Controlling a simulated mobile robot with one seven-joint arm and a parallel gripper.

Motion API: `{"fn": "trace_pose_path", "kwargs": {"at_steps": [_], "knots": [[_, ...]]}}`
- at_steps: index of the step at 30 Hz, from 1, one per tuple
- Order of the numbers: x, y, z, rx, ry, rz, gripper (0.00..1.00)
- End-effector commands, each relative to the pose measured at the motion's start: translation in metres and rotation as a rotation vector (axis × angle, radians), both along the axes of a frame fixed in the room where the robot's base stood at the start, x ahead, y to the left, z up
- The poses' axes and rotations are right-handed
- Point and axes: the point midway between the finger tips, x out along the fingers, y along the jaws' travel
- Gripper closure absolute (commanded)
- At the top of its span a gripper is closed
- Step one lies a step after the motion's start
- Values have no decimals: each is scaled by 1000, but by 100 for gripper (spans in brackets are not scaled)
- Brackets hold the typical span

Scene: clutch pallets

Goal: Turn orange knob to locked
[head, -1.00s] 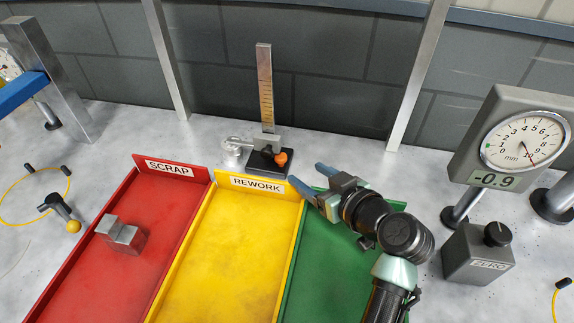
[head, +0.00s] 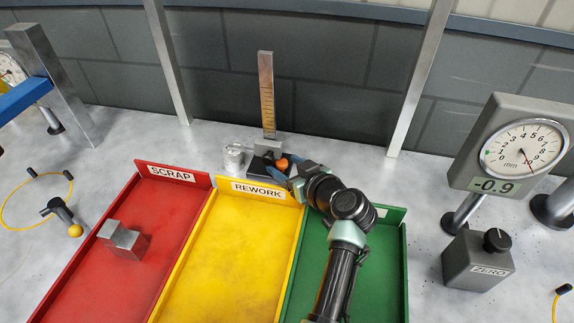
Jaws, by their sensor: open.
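The orange knob (head: 281,164) sits on the right side of the black-based height gauge (head: 267,95), whose graduated metal column stands upright behind the trays. My gripper (head: 286,167) is at the knob with its blue fingers open. One finger shows just below and left of the knob, the other close to its upper right. The knob appears to lie between them, but I cannot tell whether either finger touches it. The gripper hides part of the gauge's base.
A small metal cylinder (head: 233,157) stands left of the gauge. In front are the red SCRAP tray (head: 85,270) with a metal block (head: 122,240), the yellow REWORK tray (head: 220,260) and a green tray (head: 390,270). A dial reading -0.9 (head: 520,147) and ZERO box (head: 477,262) stand right.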

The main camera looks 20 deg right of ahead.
Motion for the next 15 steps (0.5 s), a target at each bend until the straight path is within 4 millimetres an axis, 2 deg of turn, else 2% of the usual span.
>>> {"fn": "trace_pose_path", "kwargs": {"at_steps": [1,2,11,12,15], "knots": [[0,0,0,0,0,0,37],[0,0,0,0,0,0,43],[0,0,0,1,0,1,97],[0,0,0,1,0,1,100],[0,0,0,1,0,1,100]]}}
